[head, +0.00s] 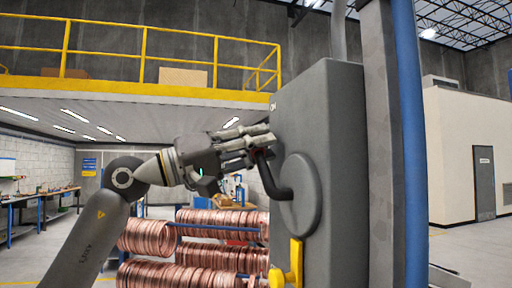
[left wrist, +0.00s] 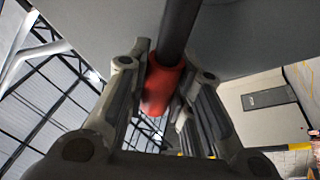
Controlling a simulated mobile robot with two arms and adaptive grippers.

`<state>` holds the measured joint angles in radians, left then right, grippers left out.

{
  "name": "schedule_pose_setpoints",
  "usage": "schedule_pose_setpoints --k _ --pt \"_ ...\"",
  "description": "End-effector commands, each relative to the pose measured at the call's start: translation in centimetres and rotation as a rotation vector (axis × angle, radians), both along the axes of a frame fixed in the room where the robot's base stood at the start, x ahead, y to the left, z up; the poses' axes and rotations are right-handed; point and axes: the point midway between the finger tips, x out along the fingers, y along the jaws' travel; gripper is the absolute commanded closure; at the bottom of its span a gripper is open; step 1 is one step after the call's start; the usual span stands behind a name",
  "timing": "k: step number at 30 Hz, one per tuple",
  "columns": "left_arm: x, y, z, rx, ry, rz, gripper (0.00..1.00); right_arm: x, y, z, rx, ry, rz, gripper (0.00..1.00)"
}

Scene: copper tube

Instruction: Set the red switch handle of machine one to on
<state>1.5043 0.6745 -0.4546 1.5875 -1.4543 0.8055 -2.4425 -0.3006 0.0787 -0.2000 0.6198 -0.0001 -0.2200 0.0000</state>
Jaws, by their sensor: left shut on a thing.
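The machine's grey switch box (head: 345,120) stands right of centre in the head view, with a white "ON" mark near its upper left edge. A round grey disc (head: 302,196) on its face carries a dark bent lever (head: 268,178). The lever rises up and left from the disc to my left gripper (head: 262,143). In the left wrist view the red switch handle (left wrist: 160,88) lies between the two fingers of my left gripper (left wrist: 160,105), which is shut on it. In the head view the fingers mostly hide the red grip. My right gripper is not in view.
A yellow lever (head: 294,262) sticks out low on the box, below the disc. Racks of copper coils (head: 215,222) stand behind my left arm. A blue pipe (head: 408,130) runs up the right side of the box. A yellow-railed mezzanine (head: 140,90) is behind.

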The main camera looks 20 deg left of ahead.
Motion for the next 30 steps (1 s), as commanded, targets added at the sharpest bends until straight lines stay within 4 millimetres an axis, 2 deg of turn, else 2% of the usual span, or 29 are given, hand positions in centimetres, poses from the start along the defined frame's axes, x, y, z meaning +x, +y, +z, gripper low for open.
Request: schedule_pose_setpoints --k 10,11,15,25,30 --pt "-0.1 -0.1 0.0 0.010 -0.011 0.002 1.00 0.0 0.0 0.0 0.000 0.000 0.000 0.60" --pt "-0.1 -0.1 0.0 0.010 -0.011 0.002 0.74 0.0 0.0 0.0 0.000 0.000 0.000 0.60" --pt "-0.1 -0.1 0.0 0.007 -0.009 0.001 0.56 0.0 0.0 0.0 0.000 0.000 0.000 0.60" --pt "-0.1 0.1 0.0 0.004 -0.005 0.001 0.56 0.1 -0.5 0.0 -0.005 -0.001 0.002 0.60" --pt "-1.0 1.6 -0.5 0.004 -0.005 0.004 0.56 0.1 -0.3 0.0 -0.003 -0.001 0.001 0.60"
